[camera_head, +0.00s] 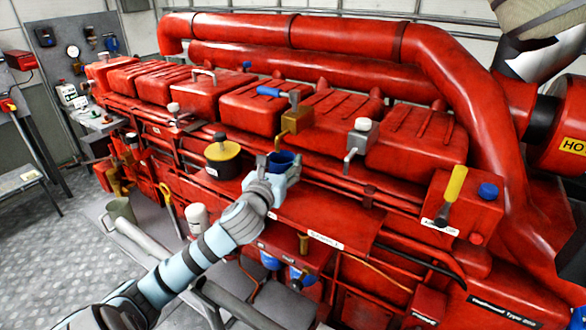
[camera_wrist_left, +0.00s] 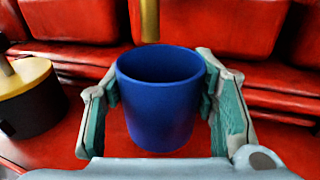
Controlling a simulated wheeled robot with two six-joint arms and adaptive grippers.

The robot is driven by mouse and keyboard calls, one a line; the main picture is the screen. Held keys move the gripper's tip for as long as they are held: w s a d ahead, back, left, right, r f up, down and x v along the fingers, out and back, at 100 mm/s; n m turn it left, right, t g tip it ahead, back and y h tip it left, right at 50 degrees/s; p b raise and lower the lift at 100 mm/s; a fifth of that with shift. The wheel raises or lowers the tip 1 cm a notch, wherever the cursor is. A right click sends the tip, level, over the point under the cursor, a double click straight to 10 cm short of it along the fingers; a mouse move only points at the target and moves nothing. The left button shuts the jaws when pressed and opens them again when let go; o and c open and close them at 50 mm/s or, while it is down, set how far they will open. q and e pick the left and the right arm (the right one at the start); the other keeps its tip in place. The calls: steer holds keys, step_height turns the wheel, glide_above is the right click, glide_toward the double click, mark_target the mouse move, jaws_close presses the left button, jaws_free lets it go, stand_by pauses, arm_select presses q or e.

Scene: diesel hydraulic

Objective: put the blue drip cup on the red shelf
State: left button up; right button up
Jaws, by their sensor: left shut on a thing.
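The blue drip cup (camera_head: 282,160) is upright between the fingers of my left gripper (camera_head: 283,172). The left wrist view shows the cup (camera_wrist_left: 158,100), open at the top and empty-looking, with a green-padded finger of the left gripper (camera_wrist_left: 160,100) against each side. A flat red shelf (camera_head: 325,212) with a white label on its front edge runs along the engine, below and to the right of the cup. The cup is at the shelf's left end; whether it touches any surface I cannot tell. My right gripper is not in view.
A yellow-topped black cap (camera_head: 222,158) stands just left of the cup. A brass valve with a blue handle (camera_head: 294,118) is close behind it. A grey lever valve (camera_head: 358,138) and a yellow-handled lever (camera_head: 451,195) are farther right. The shelf's middle looks clear.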

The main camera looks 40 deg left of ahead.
arm_select(q)
steer(key=shift+w+a+f, duration=0.15)
steer(key=shift+w+f, duration=0.05)
steer(key=shift+w, duration=0.2)
steer(key=shift+s+f, duration=0.35)
steer(key=shift+f, duration=0.25)
steer(key=shift+s+f, duration=0.35)
steer(key=shift+f, duration=0.25)
steer(key=shift+s+r, duration=0.25)
steer(key=shift+s, duration=0.4)
steer(key=shift+w+f, duration=0.3)
steer(key=shift+w, duration=0.05)
steer(key=o, duration=0.9)
steer(key=shift+w+f, duration=0.2)
steer(key=shift+w, duration=0.05)
steer(key=o, duration=0.3)
steer(key=shift+w, duration=0.1)
steer(key=shift+o, duration=0.3)
steer(key=shift+s+r, duration=0.15)
steer(key=shift+s, duration=0.15)
steer(key=shift+s+r, duration=0.1)
steer(key=shift+r, duration=0.1)
steer(key=v, duration=1.1)
steer(key=shift+s+d+b, duration=0.25)
steer(key=shift+s+b, duration=0.05)
steer(key=shift+b, duration=0.1)
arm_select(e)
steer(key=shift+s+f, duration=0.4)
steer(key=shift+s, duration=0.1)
